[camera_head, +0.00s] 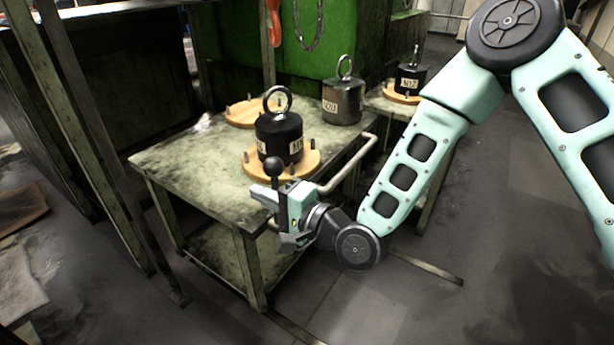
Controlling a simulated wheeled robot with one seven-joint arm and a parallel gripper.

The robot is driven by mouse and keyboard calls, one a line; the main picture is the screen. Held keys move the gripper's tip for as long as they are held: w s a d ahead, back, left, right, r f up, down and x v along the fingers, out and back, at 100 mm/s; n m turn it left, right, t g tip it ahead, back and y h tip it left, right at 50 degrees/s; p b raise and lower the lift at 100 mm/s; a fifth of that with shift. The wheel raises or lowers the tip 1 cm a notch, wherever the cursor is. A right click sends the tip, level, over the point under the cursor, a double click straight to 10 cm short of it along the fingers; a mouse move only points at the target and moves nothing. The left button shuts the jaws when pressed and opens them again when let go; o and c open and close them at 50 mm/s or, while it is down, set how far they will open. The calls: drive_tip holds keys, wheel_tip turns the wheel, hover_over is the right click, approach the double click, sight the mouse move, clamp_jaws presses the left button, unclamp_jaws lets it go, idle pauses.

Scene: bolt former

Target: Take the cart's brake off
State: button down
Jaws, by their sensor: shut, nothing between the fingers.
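The cart (205,165) is a worn green-grey metal table with a lower shelf and a pale bent-tube handle (350,165) at its right end. A dark upright lever with a black ball knob (275,166), which looks like the brake lever, stands at the cart's near right corner. My gripper (274,217) is at this lever, just below the knob. It is shut with nothing held. The lever's lower part is partly hidden by the gripper, and I cannot tell whether they touch.
On the cart, a black ringed weight (279,135) sits on a pegged round wooden board (310,160); another wooden board (242,114) lies behind. A grey ringed weight (342,102) stands farther back. Metal posts (75,120) stand left. The floor (480,270) at right is clear.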

drive_tip(key=w+d+f+b, duration=0.2)
drive_tip(key=w+d+f, duration=0.2)
drive_tip(key=w+d, duration=0.6)
drive_tip(key=p+v, duration=0.2)
drive_tip(key=v, duration=0.6)
drive_tip(key=shift+s+r, duration=0.2)
drive_tip(key=shift+s, duration=0.1)
drive_tip(key=shift+d, duration=0.1)
idle(1.0)
